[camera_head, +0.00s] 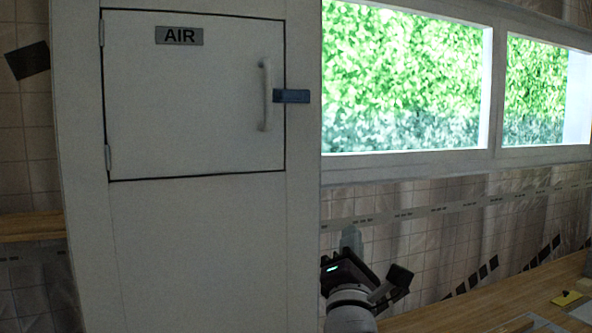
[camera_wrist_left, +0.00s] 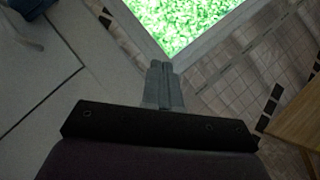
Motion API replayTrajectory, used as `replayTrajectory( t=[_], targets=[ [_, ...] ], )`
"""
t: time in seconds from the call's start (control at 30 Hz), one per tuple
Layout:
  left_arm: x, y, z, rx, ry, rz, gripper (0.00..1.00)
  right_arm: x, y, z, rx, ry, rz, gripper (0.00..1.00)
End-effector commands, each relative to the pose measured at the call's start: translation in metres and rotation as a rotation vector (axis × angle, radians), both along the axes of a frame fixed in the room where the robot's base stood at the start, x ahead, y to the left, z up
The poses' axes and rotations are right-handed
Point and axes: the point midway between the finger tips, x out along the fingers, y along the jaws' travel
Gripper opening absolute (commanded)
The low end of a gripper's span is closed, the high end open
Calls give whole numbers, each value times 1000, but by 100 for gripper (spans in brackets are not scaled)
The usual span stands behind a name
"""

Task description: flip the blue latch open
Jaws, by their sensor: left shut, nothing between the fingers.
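The blue latch (camera_head: 291,96) lies horizontally across the right edge of a white door panel (camera_head: 190,110) marked AIR, reaching onto the frame. Its left end is beside the panel's pale vertical handle (camera_head: 265,95). My left gripper (camera_head: 350,234) is below and to the right of the latch, in front of the tiled wall, and apart from it. In the left wrist view the grey fingers (camera_wrist_left: 162,74) are together with nothing between them. The blue latch (camera_wrist_left: 30,7) shows at the top left corner there, partly cut off. My right gripper is not in view.
The white cabinet front (camera_head: 200,250) continues below the door, which is closed with hinges on its left. A bright window (camera_head: 405,80) is to the right. A wooden counter (camera_head: 500,300) at lower right holds a small yellow item (camera_head: 566,298).

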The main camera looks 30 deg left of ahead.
Motion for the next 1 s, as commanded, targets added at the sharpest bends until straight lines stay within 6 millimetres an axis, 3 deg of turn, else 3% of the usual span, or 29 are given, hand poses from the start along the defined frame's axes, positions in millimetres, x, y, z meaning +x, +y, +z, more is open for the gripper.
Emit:
replayTrajectory(
  t=[0.03, 0.1, 0.2, 0.3, 0.67, 1.0],
  targets=[
    [-15, 8, 29, -131, -171, -4, 0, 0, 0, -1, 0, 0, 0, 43],
    [-39, 22, 62, -294, -401, -22, 0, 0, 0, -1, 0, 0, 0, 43],
    [-65, 33, 85, -425, -610, -50, 0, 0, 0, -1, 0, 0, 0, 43],
    [-74, 37, 92, -470, -687, -64, 0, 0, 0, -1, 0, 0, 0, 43],
    [-72, 40, 98, -469, -689, -64, 0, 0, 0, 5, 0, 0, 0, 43],
    [-42, 76, 150, -467, -686, -61, 0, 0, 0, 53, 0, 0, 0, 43]
  ],
)
